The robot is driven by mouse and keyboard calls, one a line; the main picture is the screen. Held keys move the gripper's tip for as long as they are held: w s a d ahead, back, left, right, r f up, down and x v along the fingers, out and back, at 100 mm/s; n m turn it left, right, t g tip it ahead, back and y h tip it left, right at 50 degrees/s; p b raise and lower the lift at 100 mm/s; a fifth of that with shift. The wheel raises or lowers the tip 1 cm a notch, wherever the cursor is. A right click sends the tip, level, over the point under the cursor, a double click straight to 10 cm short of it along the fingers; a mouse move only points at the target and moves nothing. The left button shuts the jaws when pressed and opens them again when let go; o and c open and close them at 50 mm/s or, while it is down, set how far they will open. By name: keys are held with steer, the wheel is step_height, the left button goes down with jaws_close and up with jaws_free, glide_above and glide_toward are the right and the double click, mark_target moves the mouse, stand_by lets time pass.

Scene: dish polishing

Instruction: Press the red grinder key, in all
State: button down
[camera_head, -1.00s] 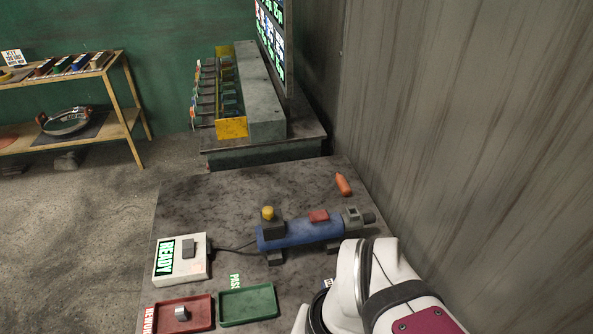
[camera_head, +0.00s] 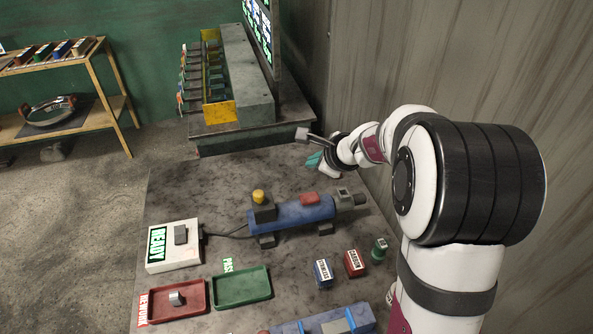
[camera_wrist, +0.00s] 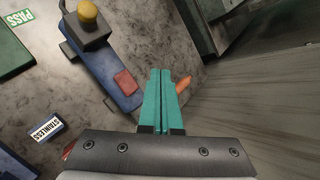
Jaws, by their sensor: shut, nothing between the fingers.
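The blue grinder (camera_head: 280,217) lies on the grey table with a red key (camera_head: 310,198) on its top, near its right end. A yellow knob (camera_head: 258,196) stands at its left end. In the wrist view the red key (camera_wrist: 126,82) shows just left of my fingers. My gripper (camera_head: 314,160) has teal fingers, shut together and empty, above the table behind the grinder's right end. The fingers (camera_wrist: 160,72) also show in the wrist view, apart from the key in the picture. An orange piece (camera_wrist: 184,84) lies just right of them.
A white box reading READY (camera_head: 172,246) stands left of the grinder. A green tray (camera_head: 241,287) and a red tray (camera_head: 160,310) are in front. Blue (camera_head: 322,272), red (camera_head: 355,263) and green (camera_head: 379,250) labelled pieces stand at the right. A wall rises at right.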

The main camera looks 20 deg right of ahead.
mark_target(313, 199)
steer(key=shift+w+d, duration=0.1)
steer(key=shift+d, duration=0.05)
steer(key=shift+f, duration=4.45)
steer(key=shift+f, duration=0.4)
steer(key=shift+f, duration=0.5)
steer(key=shift+r, duration=0.9)
